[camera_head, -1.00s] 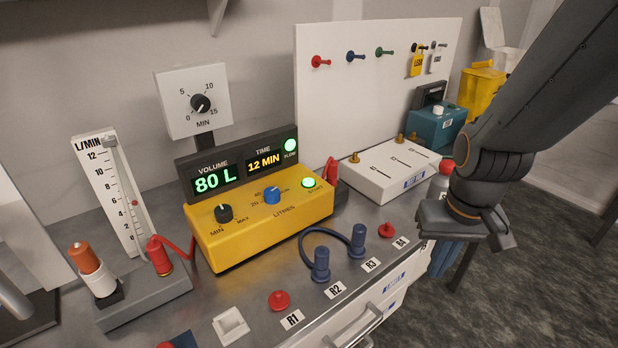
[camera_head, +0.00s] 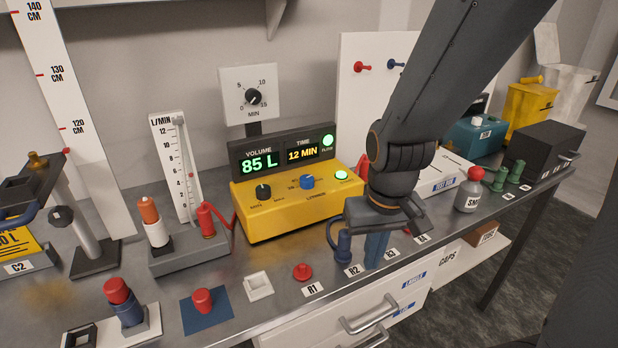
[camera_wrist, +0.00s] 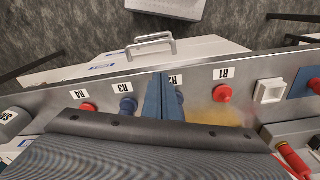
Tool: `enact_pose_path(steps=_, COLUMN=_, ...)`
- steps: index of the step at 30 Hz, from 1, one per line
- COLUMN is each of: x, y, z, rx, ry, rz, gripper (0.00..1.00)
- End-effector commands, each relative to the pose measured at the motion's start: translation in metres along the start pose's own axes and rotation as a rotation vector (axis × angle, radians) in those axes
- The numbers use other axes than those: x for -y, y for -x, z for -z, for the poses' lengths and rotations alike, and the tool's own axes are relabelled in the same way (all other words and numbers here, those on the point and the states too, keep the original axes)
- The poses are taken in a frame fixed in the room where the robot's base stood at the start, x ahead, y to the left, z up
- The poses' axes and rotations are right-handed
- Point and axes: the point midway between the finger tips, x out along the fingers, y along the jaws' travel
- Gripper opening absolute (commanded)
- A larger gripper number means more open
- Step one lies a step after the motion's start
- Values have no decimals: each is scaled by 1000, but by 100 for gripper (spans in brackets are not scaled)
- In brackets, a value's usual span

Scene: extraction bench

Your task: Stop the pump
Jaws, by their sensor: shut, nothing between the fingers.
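The yellow pump unit (camera_head: 295,208) stands on the steel bench. Its display (camera_head: 283,155) reads 85 L and 12 MIN, with the green FLOW light (camera_head: 327,140) lit. On its top are a black knob (camera_head: 263,191), a blue knob (camera_head: 306,181) and a lit green button (camera_head: 341,175), marked STOP as far as the small lettering shows. My gripper (camera_head: 376,250) is shut and empty, pointing down in front of the unit's right side, near the R2 and R3 labels. In the wrist view its blue fingers (camera_wrist: 162,98) are together.
A blue plug (camera_head: 343,246) stands at R2 and a red plug (camera_head: 302,271) at R1, close to my gripper. The flow meter base (camera_head: 190,257) is left of the pump. A grey bottle (camera_head: 469,190) stands right.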

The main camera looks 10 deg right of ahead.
Motion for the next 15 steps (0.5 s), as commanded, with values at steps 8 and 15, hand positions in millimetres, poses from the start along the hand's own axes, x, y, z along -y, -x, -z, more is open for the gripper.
enact_pose_path(steps=8, x=0, y=0, z=0, rx=0, ry=0, rz=0, gripper=0)
enact_pose_path(steps=15, x=4, y=18, z=10, rx=-19, ry=-100, rz=34, gripper=0)
